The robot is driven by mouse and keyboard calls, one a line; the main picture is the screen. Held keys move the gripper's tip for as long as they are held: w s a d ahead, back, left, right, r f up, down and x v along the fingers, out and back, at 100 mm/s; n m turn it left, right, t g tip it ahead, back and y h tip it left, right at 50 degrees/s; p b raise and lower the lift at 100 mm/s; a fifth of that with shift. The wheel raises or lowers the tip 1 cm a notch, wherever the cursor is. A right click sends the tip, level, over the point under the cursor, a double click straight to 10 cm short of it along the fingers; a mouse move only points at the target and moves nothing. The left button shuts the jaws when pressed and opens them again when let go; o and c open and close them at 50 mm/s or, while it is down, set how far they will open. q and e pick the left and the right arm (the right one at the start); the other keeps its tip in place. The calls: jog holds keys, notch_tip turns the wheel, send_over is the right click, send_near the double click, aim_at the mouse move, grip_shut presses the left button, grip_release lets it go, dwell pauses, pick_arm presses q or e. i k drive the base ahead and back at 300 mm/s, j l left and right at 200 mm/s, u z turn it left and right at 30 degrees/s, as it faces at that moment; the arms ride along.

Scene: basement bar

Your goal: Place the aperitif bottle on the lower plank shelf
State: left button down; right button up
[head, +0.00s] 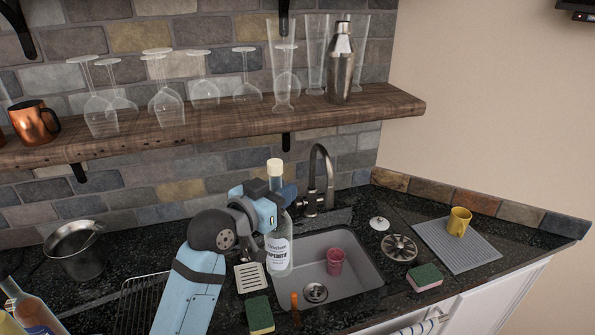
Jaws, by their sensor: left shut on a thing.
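The aperitif bottle (278,253) is clear, with a pale cap and a white label. It is upright at the left edge of the sink. My left gripper (275,203) is shut on its upper part, below the cap, and covers some of it. Whether the base touches anything is hard to tell. The lower plank shelf (225,127) runs along the brick wall, above and behind the bottle. It carries several upside-down stemmed glasses (165,100), tall glasses (283,75), a metal shaker (341,65) and a copper mug (33,122). My right gripper is not in view.
The sink (352,290) holds a pink cup (335,262); a faucet (320,180) stands behind. Sponges (425,277), a drying mat (455,245) with a yellow mug (459,221), a metal pitcher (75,250) and another bottle (35,315) are on the counter. The shelf's right end is bare.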

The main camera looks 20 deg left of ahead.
aim_at(400, 99)
jog(key=i+l+u, duration=0.1)
jog(key=l, duration=0.25)
jog(key=i+l+u, duration=0.1)
jog(key=i+l, duration=0.2)
jog(key=i+l+u, duration=0.15)
jog(key=l, duration=0.3)
jog(key=i+l+u, duration=0.1)
jog(key=l, duration=0.3)
jog(key=i+l+u, duration=0.1)
jog(key=l, duration=0.3)
jog(key=i+l+u, duration=0.1)
jog(key=i+l, duration=0.15)
jog(key=l, duration=0.15)
jog(key=i+l+u, duration=0.15)
jog(key=l, duration=0.3)
jog(key=k, duration=0.05)
